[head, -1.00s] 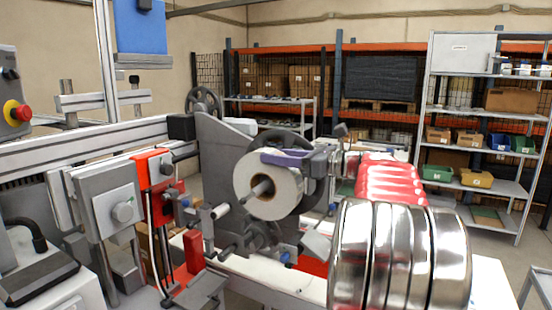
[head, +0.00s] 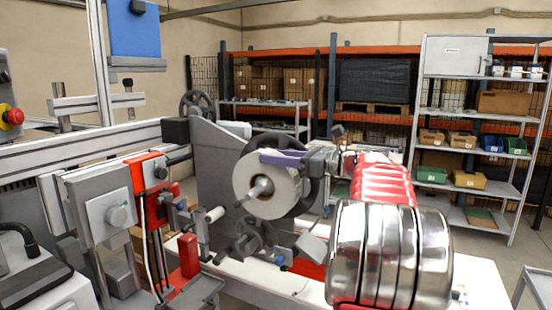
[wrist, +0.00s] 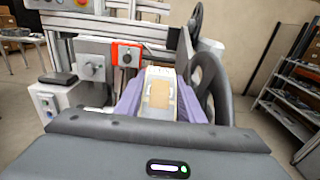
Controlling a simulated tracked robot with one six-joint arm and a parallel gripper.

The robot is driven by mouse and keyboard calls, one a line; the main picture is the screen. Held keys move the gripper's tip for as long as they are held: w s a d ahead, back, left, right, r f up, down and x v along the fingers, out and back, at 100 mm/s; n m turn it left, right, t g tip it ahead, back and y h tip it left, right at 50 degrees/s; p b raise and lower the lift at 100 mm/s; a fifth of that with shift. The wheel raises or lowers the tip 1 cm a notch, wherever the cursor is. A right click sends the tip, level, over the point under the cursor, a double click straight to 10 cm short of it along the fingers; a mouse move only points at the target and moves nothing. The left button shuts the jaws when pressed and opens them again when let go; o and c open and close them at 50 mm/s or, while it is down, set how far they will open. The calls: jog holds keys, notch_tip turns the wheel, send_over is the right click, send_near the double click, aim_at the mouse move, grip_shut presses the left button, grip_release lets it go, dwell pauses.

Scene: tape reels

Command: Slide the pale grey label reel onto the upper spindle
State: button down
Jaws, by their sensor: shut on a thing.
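The pale grey label reel (head: 258,184) is upright at the machine's dark grey side plate in the head view. The upper spindle (head: 262,187) shows at the reel's centre hole, and its tip sticks out of the near face, so the reel is around it. My gripper (wrist: 160,100) is shut on the reel, with a purple finger on each side in the wrist view. The reel's rim (wrist: 159,88) shows between the fingers. In the head view one purple finger (head: 285,158) lies along the reel's top. How far the reel sits along the spindle is hard to tell.
A black spoked wheel (head: 312,178) stands close to the reel and my gripper. A dark hub (head: 255,238) is below the reel. A red and grey unit (head: 150,178) stands to the left. Shelves (head: 475,150) are far behind, at the right.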

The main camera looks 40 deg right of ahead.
jog(key=shift+w+d+r, duration=0.15)
jog(key=shift+d, duration=0.3)
jog(key=c, duration=1.5)
grip_release()
jog(key=o, duration=0.4)
jog(key=shift+f, duration=0.25)
jog(key=v, duration=1.3)
jog(key=shift+s, duration=0.4)
jog(key=shift+d+r, duration=0.1)
jog(key=shift+d, duration=0.05)
